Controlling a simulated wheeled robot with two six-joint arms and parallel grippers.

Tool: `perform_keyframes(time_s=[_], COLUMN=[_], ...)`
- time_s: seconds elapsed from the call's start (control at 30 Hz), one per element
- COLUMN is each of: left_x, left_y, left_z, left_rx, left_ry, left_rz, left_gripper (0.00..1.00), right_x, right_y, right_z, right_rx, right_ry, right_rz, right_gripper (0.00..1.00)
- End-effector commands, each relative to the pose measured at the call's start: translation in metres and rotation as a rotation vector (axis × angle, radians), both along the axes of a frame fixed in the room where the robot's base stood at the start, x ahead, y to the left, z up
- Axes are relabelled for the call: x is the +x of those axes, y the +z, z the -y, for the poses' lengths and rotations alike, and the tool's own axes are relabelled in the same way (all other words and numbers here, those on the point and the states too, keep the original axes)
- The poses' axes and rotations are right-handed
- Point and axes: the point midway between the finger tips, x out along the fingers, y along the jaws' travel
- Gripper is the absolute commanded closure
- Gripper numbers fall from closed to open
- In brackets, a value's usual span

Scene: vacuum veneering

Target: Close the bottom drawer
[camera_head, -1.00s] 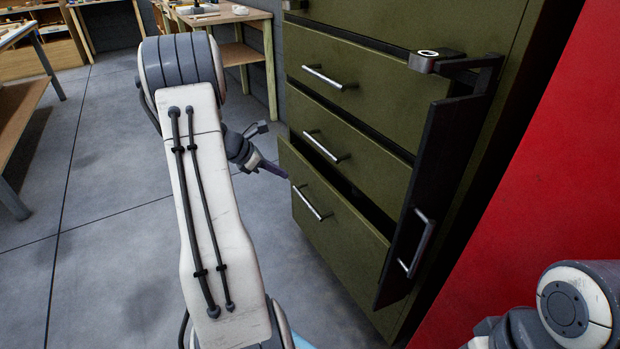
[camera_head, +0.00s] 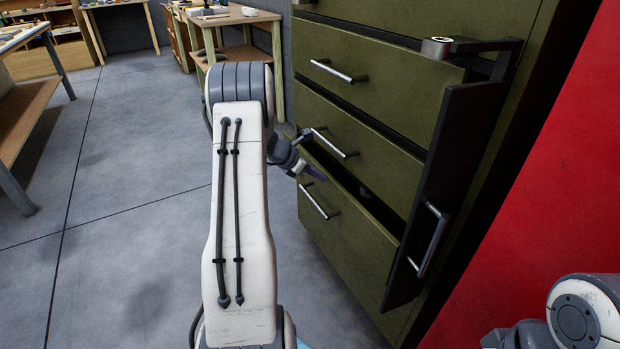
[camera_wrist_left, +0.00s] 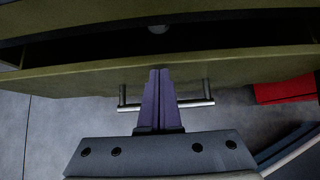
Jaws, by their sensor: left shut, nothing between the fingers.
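The bottom drawer (camera_head: 345,235) of the green cabinet stands part-way out, with a dark gap above its front. Its silver bar handle (camera_head: 319,201) is on the front; in the left wrist view the handle (camera_wrist_left: 196,103) shows on both sides of my fingers. My left gripper (camera_head: 318,173) is shut and empty at the drawer's upper edge, near its left end. In the left wrist view its purple fingertips (camera_wrist_left: 158,72) overlap the top rim of the drawer front (camera_wrist_left: 90,78). I cannot tell if they touch. My right gripper is not in view.
The drawers above (camera_head: 355,125) have silver handles. A dark door (camera_head: 440,190) with a handle hangs open at the cabinet's right. A red panel (camera_head: 550,190) is farther right. Workbenches stand behind and left; the grey floor (camera_head: 130,200) between is clear.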

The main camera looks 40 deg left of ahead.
Motion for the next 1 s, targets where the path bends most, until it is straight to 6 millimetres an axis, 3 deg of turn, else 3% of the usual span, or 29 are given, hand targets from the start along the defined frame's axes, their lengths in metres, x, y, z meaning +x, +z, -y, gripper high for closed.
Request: perform_keyframes(time_s=[0.33,0.63,1.0], left_x=[0.002,0.045,0.053], left_y=[0.001,0.002,0.001], left_z=[0.001,0.020,0.025], left_rx=[0.000,-0.001,-0.001], left_ry=[-0.001,-0.004,-0.005], left_rz=[-0.001,-0.001,0.004], left_gripper=[1.00,1.00,1.00], right_x=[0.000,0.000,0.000], right_y=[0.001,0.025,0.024], right_z=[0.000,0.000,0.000], right_rx=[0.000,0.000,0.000], right_ry=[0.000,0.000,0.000], right_rz=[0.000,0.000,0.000], right_gripper=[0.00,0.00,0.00])
